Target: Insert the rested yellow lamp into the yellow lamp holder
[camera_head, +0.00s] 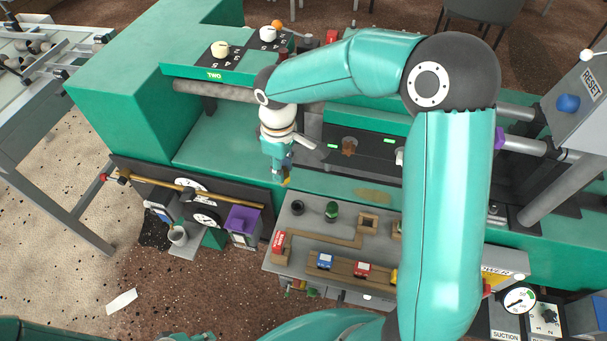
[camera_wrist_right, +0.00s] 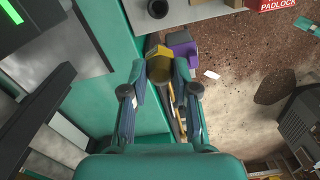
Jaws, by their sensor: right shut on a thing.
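My right gripper (camera_head: 284,172) points downward over the green bench edge, left of the grey panel. It is shut on the yellow lamp (camera_wrist_right: 160,66), which sits between both fingertips in the right wrist view (camera_wrist_right: 160,82). In the head view only a small yellow bit of the lamp (camera_head: 286,183) shows below the fingers. The lamp is held clear of the grey panel. I cannot pick out the yellow lamp holder in either view; my right arm covers part of the bench.
The grey panel (camera_head: 325,225) carries a wooden track with blue and red blocks (camera_head: 362,269). A RESET box (camera_head: 583,95) stands at the right. Open floor lies at lower left.

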